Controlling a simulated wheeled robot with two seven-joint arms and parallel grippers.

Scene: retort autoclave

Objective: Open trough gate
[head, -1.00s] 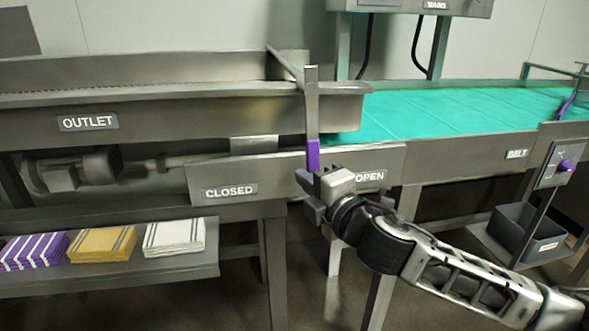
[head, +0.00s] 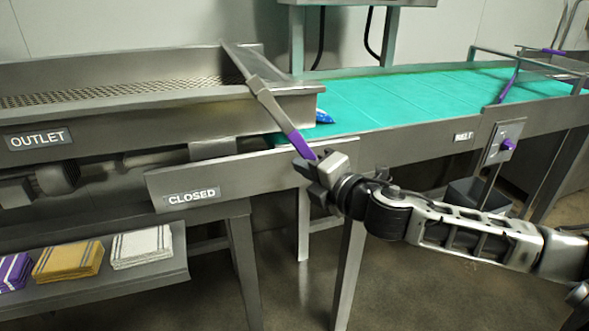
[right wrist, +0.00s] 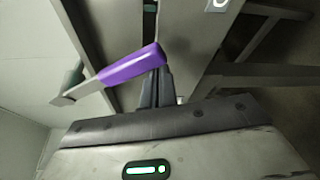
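The trough gate lever is a grey bar (head: 268,106) with a purple grip (head: 301,145). It tilts, with its top to the left and its grip to the lower right, away from the CLOSED label (head: 192,196). My right gripper (head: 305,170) is at the lower end of the grip. In the right wrist view the purple grip (right wrist: 132,65) crosses in front of the fingertips (right wrist: 157,88), which are close together and appear to touch it. The OPEN label is hidden behind my gripper. My left gripper is not in view.
The outlet trough (head: 130,122) ends over the turquoise belt (head: 420,103). A small blue item (head: 323,117) lies on the belt by the trough end. Folded cloths (head: 142,247) lie on a low shelf (head: 120,277). A grey bin (head: 478,195) stands at the right.

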